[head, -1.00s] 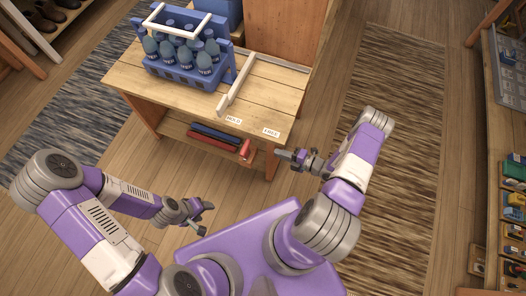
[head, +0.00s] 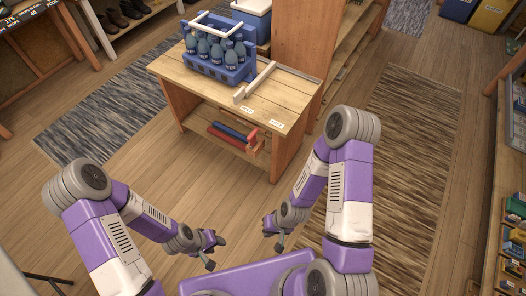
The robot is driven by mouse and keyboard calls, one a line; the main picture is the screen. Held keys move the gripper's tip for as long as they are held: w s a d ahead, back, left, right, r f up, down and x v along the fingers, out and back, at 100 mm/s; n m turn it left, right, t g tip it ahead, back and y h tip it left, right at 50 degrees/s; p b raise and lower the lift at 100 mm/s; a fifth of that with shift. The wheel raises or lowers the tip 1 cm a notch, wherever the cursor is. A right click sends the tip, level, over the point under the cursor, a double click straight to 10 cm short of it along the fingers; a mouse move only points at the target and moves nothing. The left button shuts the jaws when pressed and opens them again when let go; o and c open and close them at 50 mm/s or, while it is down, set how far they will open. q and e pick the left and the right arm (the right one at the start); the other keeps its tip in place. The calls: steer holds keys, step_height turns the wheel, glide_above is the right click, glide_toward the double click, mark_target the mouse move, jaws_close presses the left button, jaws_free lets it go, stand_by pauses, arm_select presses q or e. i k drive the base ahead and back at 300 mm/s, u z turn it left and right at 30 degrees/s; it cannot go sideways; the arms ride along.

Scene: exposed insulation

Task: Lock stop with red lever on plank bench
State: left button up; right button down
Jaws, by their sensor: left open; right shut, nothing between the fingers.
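The plank bench (head: 272,96) stands ahead of me in the head view. A red lever (head: 253,136) sits at the bench's front side, below the top near its right front corner. A pale wooden bar (head: 254,83) lies across the bench top as the stop, beside two small white labels (head: 276,124) whose text is too small to read. My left gripper (head: 217,250) is open and empty, low in front of the bench. My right gripper (head: 274,236) is shut and empty, also in front of the bench and well apart from the lever.
A blue crate of bottles (head: 217,68) with a white handle stands on the bench's left part. Red and blue bars (head: 230,131) lie on the lower shelf. Striped rugs (head: 95,117) lie on both sides. Shelves line the right edge. The floor before the bench is clear.

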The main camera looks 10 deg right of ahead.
mark_target(251, 138)
steer(key=u, duration=0.85)
steer(key=i, duration=1.1)
steer(key=z, duration=0.9)
steer(key=i, duration=0.4)
steer(key=z, duration=0.45)
